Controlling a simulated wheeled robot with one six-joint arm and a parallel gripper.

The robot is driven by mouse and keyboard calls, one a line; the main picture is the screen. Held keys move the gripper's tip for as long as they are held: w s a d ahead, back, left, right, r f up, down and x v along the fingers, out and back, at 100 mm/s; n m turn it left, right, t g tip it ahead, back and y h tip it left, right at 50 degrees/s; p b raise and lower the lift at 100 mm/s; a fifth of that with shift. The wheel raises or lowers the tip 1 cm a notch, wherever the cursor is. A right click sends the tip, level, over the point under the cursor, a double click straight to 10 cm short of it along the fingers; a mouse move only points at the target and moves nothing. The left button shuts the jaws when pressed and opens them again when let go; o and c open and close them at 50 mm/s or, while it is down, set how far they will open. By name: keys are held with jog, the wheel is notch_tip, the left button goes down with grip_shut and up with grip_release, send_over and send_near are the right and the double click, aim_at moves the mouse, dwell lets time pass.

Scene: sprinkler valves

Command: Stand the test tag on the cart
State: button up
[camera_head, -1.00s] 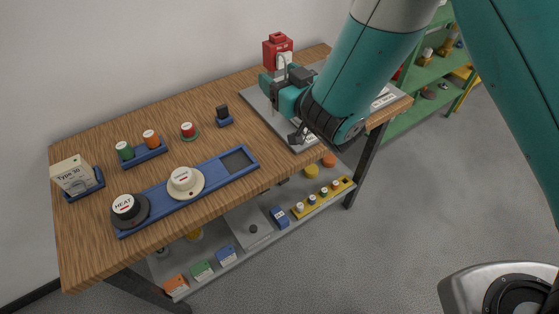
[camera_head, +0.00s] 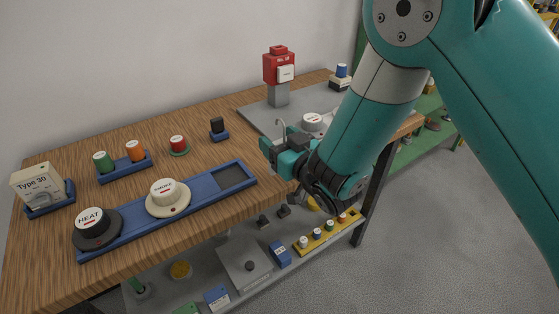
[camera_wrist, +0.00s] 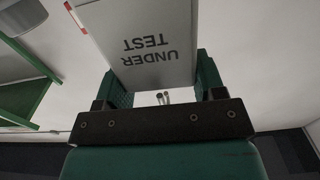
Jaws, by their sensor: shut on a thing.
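The test tag (camera_wrist: 150,25) is a pale plate that reads "UNDER TEST", upside down in the wrist view, with a red mark at one corner. My gripper (camera_wrist: 160,80) is shut on it, with one green finger at each side. In the head view my gripper (camera_head: 272,148) is over the front right part of the wooden bench; the tag cannot be made out there. A green shelf unit (camera_head: 408,160) stands at the right, partly behind my arm. I cannot tell which piece of furniture is the cart.
The wooden bench top (camera_head: 110,200) holds a blue tray (camera_head: 200,194) with HEAT and SMOKE detectors. A grey plate (camera_head: 262,116) with a red box (camera_head: 279,66) on a post lies behind my gripper. The lower shelf (camera_head: 215,262) holds several small parts. Open floor (camera_head: 450,240) is at the right.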

jog(key=shift+f, duration=1.7)
jog(key=shift+f, duration=0.2)
jog(key=o, duration=0.9)
jog(key=shift+r, duration=0.1)
